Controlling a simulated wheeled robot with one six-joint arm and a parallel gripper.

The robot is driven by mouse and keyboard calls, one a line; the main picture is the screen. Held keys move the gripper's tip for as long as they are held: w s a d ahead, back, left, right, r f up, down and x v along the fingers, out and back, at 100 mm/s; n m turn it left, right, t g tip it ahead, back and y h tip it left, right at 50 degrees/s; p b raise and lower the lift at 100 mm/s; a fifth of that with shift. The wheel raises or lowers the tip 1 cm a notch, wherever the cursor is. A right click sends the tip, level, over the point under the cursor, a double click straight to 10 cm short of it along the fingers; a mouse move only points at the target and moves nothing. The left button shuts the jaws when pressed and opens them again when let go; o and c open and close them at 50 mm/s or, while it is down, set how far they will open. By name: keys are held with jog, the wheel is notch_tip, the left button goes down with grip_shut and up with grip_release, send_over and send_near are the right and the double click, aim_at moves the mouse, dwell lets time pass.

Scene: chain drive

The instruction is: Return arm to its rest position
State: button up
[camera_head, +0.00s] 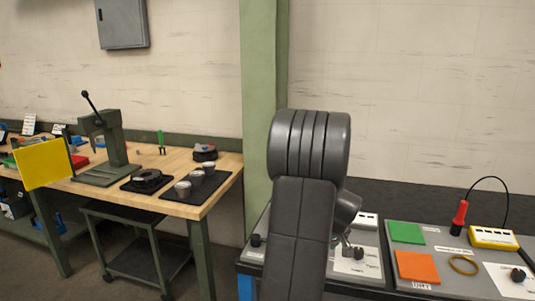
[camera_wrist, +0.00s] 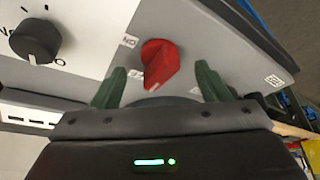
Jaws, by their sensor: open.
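My gripper (camera_wrist: 160,67) is open in the wrist view, with two green fingers set apart. A red knob (camera_wrist: 156,60) on a light grey panel (camera_wrist: 215,35) shows between and beyond the fingertips. I cannot tell whether the fingers touch it. My arm (camera_head: 305,215) rises dark grey in the middle of the head view and bends over the right-hand bench. It hides most of my gripper there.
A black knob (camera_wrist: 35,41) is left of the red one. The grey bench (camera_head: 455,262) holds a green pad (camera_head: 407,232), an orange pad (camera_head: 416,267), a ring (camera_head: 464,265) and a yellow meter (camera_head: 493,238). A wooden workbench (camera_head: 222,172) with a press (camera_head: 113,140) stands left, beside a green post (camera_head: 260,110).

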jog(key=shift+a+r+m+h+p, duration=0.1)
jog(key=shift+m+h+p, duration=0.35)
jog(key=shift+m+p, duration=0.65)
jog(key=shift+a+m+h+p, duration=0.1)
jog(key=shift+m+h+p, duration=0.35)
jog(key=shift+m+p, duration=0.65)
jog(key=shift+m+h, duration=0.3)
jog(key=shift+m, duration=0.5)
jog(key=shift+m+p, duration=0.35)
jog(key=shift+m, duration=0.25)
jog(key=shift+s, duration=0.1)
